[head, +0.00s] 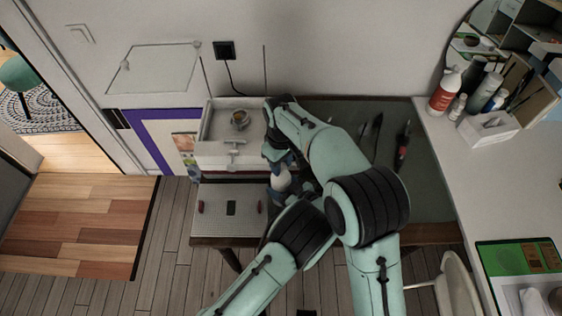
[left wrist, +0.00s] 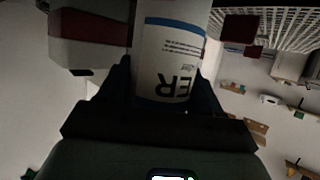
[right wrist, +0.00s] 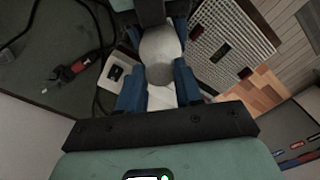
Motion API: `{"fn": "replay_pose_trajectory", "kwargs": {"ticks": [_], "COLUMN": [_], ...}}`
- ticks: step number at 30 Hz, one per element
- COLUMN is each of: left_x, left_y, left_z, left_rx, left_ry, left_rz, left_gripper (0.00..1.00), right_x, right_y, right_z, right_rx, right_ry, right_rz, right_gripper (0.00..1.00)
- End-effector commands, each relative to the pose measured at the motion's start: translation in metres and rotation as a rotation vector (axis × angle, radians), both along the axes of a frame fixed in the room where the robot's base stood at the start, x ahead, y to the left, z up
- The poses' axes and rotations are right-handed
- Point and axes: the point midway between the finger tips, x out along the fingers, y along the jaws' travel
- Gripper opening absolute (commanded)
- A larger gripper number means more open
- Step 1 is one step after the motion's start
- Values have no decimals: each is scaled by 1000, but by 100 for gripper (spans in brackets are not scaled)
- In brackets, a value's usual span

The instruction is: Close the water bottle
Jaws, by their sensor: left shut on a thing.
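The water bottle (head: 281,180) is white and blue, partly hidden by my arms in the head view. In the left wrist view its white label (left wrist: 172,50) with upside-down lettering "ER" sits between the dark fingers of my left gripper (left wrist: 165,90), which is shut on it. My right gripper (right wrist: 158,85) comes from above, its blue fingers apart. A pale grey rounded top (right wrist: 160,55) lies beyond and between its fingertips in the right wrist view; I cannot tell whether it is a separate cap or whether the fingers touch it. In the head view my right gripper (head: 275,155) is just above the bottle.
A perforated white board (head: 225,210) lies left of the bottle. Behind it stands a white open box (head: 205,135) with a small round item. The dark tabletop (head: 425,185) holds a red-handled tool (head: 403,148). A white counter with bottles (head: 447,90) is at right.

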Motion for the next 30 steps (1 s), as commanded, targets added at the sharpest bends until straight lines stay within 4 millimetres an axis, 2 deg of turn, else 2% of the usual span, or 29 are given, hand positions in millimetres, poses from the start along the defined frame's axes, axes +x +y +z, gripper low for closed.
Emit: {"fn": "replay_pose_trajectory", "kwargs": {"ticks": [10,11,13,23,26,30], "left_x": [0,0,0,0,0,0], "left_y": [0,0,0,0,0,0], "left_z": [0,0,0,0,0,0], "left_rx": [0,0,0,0,0,0], "left_ry": [0,0,0,0,0,0], "left_rz": [0,0,0,0,0,0], "left_gripper": [0,0,0,0,0,0], "right_x": [0,0,0,0,1,1], "right_y": [0,0,0,0,0,1], "right_z": [0,0,0,2,12,37], "right_rx": [1,1,1,1,3,3], "right_ry": [-1,-1,-1,-1,-3,-6], "right_rz": [-5,-5,-5,-4,-4,-4], "right_gripper": [0,41,63,64,64,64]}}
